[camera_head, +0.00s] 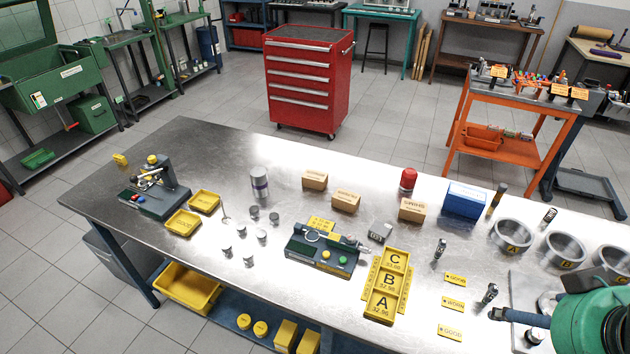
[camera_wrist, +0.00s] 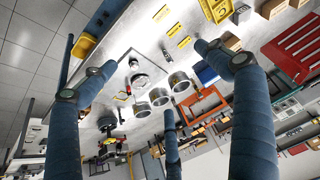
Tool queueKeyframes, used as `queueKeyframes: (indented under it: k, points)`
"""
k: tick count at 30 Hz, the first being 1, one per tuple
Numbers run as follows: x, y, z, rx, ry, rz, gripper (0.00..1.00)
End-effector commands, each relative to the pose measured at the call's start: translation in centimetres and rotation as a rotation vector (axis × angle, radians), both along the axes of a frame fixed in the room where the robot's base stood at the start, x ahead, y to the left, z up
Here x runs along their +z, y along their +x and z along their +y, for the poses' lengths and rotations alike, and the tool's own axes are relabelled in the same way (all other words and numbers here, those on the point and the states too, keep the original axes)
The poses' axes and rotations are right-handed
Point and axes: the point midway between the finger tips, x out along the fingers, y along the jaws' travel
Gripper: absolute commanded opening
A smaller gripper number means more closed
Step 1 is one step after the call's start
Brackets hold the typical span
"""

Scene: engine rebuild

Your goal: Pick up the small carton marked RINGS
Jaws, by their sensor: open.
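Three small tan cartons stand in the head view on the steel workbench (camera_head: 225,150): a left carton (camera_head: 315,180), a middle carton (camera_head: 346,201) and a right carton (camera_head: 412,210). Each has dark print that I cannot read surely, so I cannot tell which is marked RINGS. My gripper (camera_head: 503,314) shows at the lower right, far from the cartons and partly cut off. In the wrist view my gripper (camera_wrist: 158,78) has its blue fingers spread wide, with nothing held between them. Tan cartons (camera_wrist: 272,8) show at the top right there.
A blue box (camera_head: 466,199), a red can (camera_head: 407,181) and several metal rings (camera_head: 512,236) stand near the right carton. A yellow A-B-C tray (camera_head: 389,285) and a gauge fixture (camera_head: 323,249) lie in front. A red tool cabinet (camera_head: 306,78) stands behind the workbench.

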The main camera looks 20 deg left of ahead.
Motion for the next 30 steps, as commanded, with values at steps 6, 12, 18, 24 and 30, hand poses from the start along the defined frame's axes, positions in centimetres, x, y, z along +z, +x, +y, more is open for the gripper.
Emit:
queueKeyframes:
  k: [6,12,18,24,30]
  points:
    - [0.8,1.0,0.3,0.002,0.001,0.005,0.88]
    - [2.7,4.1,1.2,0.002,0.004,0.017,0.88]
    - [4.9,8.9,3.0,0.000,0.007,0.033,0.88]
    - [6.6,14.0,5.6,-0.001,0.007,0.047,0.88]
    - [7.6,19.2,8.8,0.000,0.008,0.059,0.88]
